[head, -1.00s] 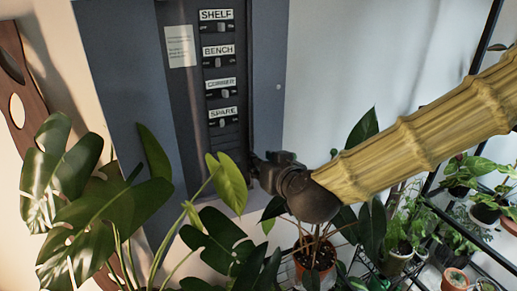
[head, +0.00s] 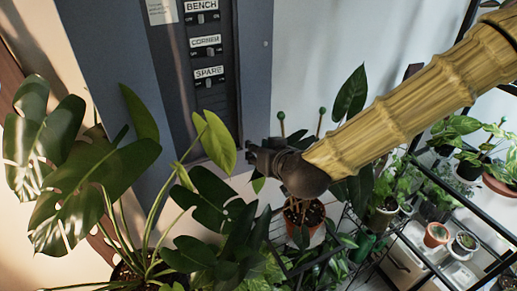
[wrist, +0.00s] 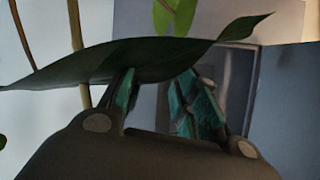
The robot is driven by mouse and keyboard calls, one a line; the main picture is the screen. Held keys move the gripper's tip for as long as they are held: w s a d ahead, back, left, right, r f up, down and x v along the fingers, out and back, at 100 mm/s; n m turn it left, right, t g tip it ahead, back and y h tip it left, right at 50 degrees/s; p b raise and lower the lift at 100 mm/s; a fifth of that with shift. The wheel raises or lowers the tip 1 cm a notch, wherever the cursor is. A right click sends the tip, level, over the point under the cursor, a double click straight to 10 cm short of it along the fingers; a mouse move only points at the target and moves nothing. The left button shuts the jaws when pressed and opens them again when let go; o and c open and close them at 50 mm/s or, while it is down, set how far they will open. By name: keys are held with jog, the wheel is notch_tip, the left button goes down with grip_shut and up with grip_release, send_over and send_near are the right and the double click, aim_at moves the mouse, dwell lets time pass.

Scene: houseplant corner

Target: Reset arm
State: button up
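My arm, in a yellow ribbed sleeve, reaches in from the right in the head view. My gripper (head: 256,157) is at its end, just right of and below the grey switch panel (head: 257,80), above the plants. In the wrist view my gripper (wrist: 155,92) shows two teal-padded fingers spread apart with nothing seen between them. A long dark leaf (wrist: 150,60) crosses in front of the fingers and hides their tips; I cannot tell whether it touches them. The panel has switches labelled BENCH (head: 202,18), CORNER (head: 207,52) and SPARE (head: 209,83).
A large split-leaf plant (head: 90,185) fills the lower left. A potted plant (head: 305,215) with green-tipped stakes stands close below my gripper. A black wire rack (head: 425,170) with several pots stands at the right. Bare wall shows right of the panel.

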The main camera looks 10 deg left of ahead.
jog(key=s+d+f+m+g+h, duration=0.15)
jog(key=s+d+f, duration=0.3)
jog(key=f, duration=0.85)
jog(key=s+d+f+m+g+h, duration=0.1)
jog(key=s+d+f+g, duration=0.4)
jog(key=f, duration=0.7)
jog(key=s+d+f+m+g+h+b, duration=0.2)
jog(key=s+d+f+g+h+b, duration=0.1)
jog(key=s+d+f, duration=1.8)
jog(key=shift+s+f+g+h+b, duration=0.35)
jog(key=shift+s+f+g+h, duration=0.35)
jog(key=shift+f, duration=0.55)
jog(key=shift+o, duration=0.2)
